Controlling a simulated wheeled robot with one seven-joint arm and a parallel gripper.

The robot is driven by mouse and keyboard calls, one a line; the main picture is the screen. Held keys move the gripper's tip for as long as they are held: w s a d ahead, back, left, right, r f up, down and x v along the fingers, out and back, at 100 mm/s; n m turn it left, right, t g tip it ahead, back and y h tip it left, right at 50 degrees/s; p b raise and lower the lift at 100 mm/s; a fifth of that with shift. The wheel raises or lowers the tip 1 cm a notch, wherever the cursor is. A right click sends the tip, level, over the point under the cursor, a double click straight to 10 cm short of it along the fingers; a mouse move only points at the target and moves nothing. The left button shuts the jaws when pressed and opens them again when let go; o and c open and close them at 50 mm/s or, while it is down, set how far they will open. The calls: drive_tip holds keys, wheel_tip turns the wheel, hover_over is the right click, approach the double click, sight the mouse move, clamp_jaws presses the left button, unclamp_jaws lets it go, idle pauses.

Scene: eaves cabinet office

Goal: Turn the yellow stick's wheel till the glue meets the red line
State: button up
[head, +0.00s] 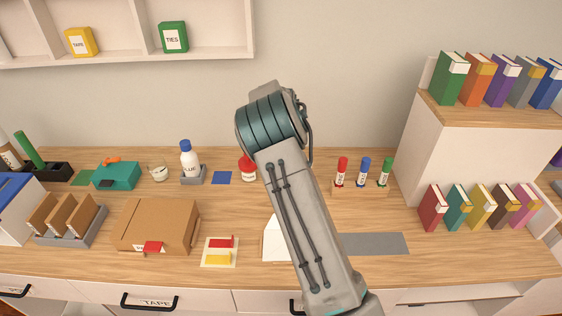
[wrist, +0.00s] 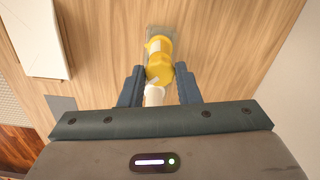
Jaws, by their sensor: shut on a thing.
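The yellow stick (wrist: 159,62) shows in the wrist view between the two fingers of my gripper (wrist: 160,78). My gripper is shut on it. A white round part (wrist: 153,96) sticks out from its near side towards the camera; I cannot tell whether this is the glue or the wheel. A pale, see-through piece (wrist: 159,33) shows at its far end. I cannot make out a red line. In the head view my arm hides the gripper and the yellow stick.
Red (head: 342,172), blue (head: 363,172) and green (head: 386,172) sticks stand in a wooden rack right of my arm. A grey mat (head: 376,244) lies in front. A cardboard box (head: 157,222) and a glue bottle (head: 188,160) are to the left. Book shelves (head: 490,140) bound the right.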

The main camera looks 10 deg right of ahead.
drive_tip(key=n+b, duration=0.1)
drive_tip(key=n, duration=0.2)
drive_tip(key=shift+n, duration=0.3)
drive_tip(key=n+b, duration=0.1)
drive_tip(key=n, duration=0.2)
drive_tip(key=shift+d+n+b, duration=0.1)
drive_tip(key=shift+n+b, duration=0.2)
drive_tip(key=shift+b, duration=0.05)
drive_tip(key=n+b, duration=0.1)
drive_tip(key=n, duration=0.2)
drive_tip(key=shift+n, duration=0.4)
drive_tip(key=n, duration=0.3)
drive_tip(key=shift+n, duration=0.3)
drive_tip(key=n+b, duration=0.1)
drive_tip(key=n, duration=0.4)
drive_tip(key=shift+r, duration=0.1)
drive_tip(key=shift+n, duration=2.4)
drive_tip(key=o, duration=1)
